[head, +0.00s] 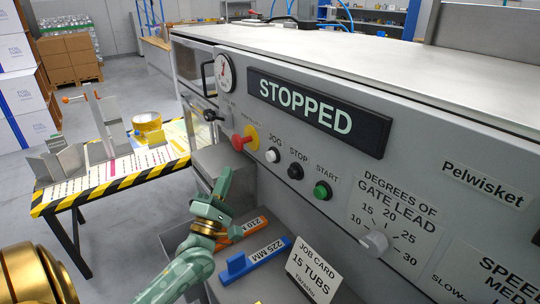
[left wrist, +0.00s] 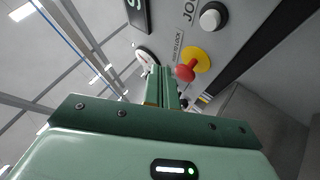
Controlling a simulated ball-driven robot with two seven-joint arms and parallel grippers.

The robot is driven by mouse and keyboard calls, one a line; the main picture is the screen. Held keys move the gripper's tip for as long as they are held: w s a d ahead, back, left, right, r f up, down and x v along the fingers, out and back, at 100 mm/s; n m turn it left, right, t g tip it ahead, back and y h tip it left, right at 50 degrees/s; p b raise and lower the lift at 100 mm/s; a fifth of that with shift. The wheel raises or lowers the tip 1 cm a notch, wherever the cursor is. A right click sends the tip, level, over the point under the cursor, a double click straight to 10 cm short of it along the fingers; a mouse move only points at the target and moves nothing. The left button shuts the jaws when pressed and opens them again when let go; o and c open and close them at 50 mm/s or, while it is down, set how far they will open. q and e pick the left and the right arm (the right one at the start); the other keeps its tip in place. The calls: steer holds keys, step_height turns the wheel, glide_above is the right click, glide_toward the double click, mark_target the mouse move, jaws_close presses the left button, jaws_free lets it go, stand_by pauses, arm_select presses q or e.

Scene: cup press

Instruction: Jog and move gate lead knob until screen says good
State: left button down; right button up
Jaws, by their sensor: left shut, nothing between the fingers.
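The screen (head: 318,112) on the grey machine reads "STOPPED". The white jog button (head: 272,155) sits below the screen, left of the black stop button (head: 295,171) and green start button (head: 322,191). The pale gate lead knob (head: 374,243) is lower right, under a scale marked 10 to 30; I cannot tell exactly where it points. My left gripper (head: 227,176) is shut and empty, below and left of the jog button and apart from the panel. In the left wrist view its fingers (left wrist: 166,86) are together, with the jog button (left wrist: 211,18) above right. My right gripper is not in view.
A red emergency knob on a yellow collar (head: 241,140) sticks out left of the jog button. A striped-edge table (head: 110,181) stands left.

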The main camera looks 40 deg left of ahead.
mark_target(271, 156)
arm_select(q)
steer(key=w+d+b, duration=0.2)
steer(key=w, duration=0.6)
steer(key=shift+w+d, duration=0.25)
stand_by(1.1)
stand_by(0.9)
steer(key=shift+w+d, duration=0.15)
steer(key=shift+w, duration=0.25)
